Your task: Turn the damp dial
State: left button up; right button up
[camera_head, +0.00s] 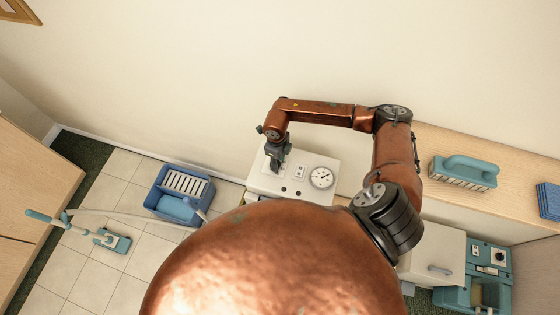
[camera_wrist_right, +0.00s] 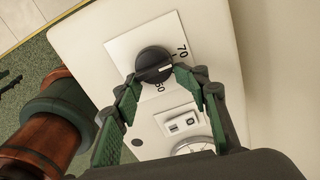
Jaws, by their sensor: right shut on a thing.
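The damp dial is a round black knob (camera_wrist_right: 153,62) on a white plate (camera_wrist_right: 125,45), with a white pointer line on its face. The printed 70 is to its right and a partly covered number is below it; the pointer lies between them. My right gripper (camera_wrist_right: 157,78) is shut on the knob, one green-padded finger on each side. In the head view the right gripper (camera_head: 277,158) reaches down to the left part of the white unit's panel (camera_head: 262,183) and hides the knob. My left gripper is not in view.
A round gauge (camera_head: 321,177) and a small switch plate (camera_head: 299,171) are on the same panel, right of the dial. A wooden counter with a teal brush (camera_head: 465,170) is at right. A blue bucket (camera_head: 165,208) and a floor mop (camera_head: 112,240) are at left.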

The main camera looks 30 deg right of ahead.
jog(key=shift+w+a+r, duration=0.35)
jog(key=shift+w+a, duration=0.2)
jog(key=shift+a, duration=0.2)
jog(key=o, duration=1)
jog(key=shift+s+d+f, duration=0.15)
jog(key=shift+s+f, duration=0.05)
jog(key=shift+s, duration=0.2)
jog(key=shift+w+r+p, duration=0.15)
jog(key=shift+r+p, duration=0.4)
jog(key=shift+r, duration=0.2)
jog(key=shift+s+d+r+p, duration=0.15)
jog(key=shift+r+p, duration=0.25)
jog(key=shift+r, duration=0.25)
jog(key=shift+s+d+r+p, duration=0.15)
jog(key=shift+r+p, duration=0.25)
jog(key=shift+r, duration=0.2)
notch_tip(320, 180, up, 5)
jog(key=p, duration=0.2)
jog(key=shift+f+p, duration=0.2)
jog(key=shift+p, duration=0.1)
